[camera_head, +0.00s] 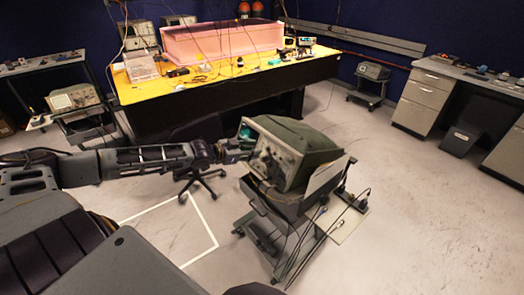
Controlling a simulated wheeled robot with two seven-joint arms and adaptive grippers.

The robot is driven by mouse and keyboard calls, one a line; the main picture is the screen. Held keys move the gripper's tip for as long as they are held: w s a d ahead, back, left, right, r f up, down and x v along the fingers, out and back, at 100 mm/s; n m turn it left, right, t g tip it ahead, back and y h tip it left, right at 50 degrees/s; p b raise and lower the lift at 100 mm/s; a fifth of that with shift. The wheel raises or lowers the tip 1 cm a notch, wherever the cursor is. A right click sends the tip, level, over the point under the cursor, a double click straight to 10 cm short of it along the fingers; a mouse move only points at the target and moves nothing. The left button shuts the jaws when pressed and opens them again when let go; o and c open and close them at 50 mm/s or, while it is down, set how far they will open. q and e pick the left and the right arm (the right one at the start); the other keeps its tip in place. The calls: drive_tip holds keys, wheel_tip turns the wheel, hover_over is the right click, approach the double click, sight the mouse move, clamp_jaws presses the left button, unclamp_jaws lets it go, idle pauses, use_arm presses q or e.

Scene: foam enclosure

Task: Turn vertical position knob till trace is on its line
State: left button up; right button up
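The oscilloscope (300,150) has a green-grey case and stands tilted on a wheeled cart (285,205). Its pale front panel (278,158) faces left toward my arm, with a greenish screen (247,132) at the upper left and small dark knobs. The vertical position knob cannot be told from the others, and the trace and its line are too small to make out. My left gripper (241,149) is at the left edge of the panel, just below the screen. Whether it touches a knob, and whether its fingers are open or shut, I cannot tell. My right gripper is not in view.
A yellow-topped bench (150,93) with a pink foam enclosure (220,42) stands behind. A wheeled chair base (201,181) is below my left arm. Cables hang around the cart, and a side shelf (342,220) holds plugs.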

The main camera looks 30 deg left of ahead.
sight(266, 148)
use_arm(q)
drive_tip(key=shift+b+x, duration=0.35)
drive_tip(key=shift+x, duration=0.5)
drive_tip(key=shift+w+d+f, duration=0.15)
drive_tip(key=shift+w+f, duration=0.05)
drive_tip(key=shift+w, duration=0.35)
drive_tip(key=shift+b+x, duration=0.3)
drive_tip(key=shift+x, duration=1.1)
clamp_jaws()
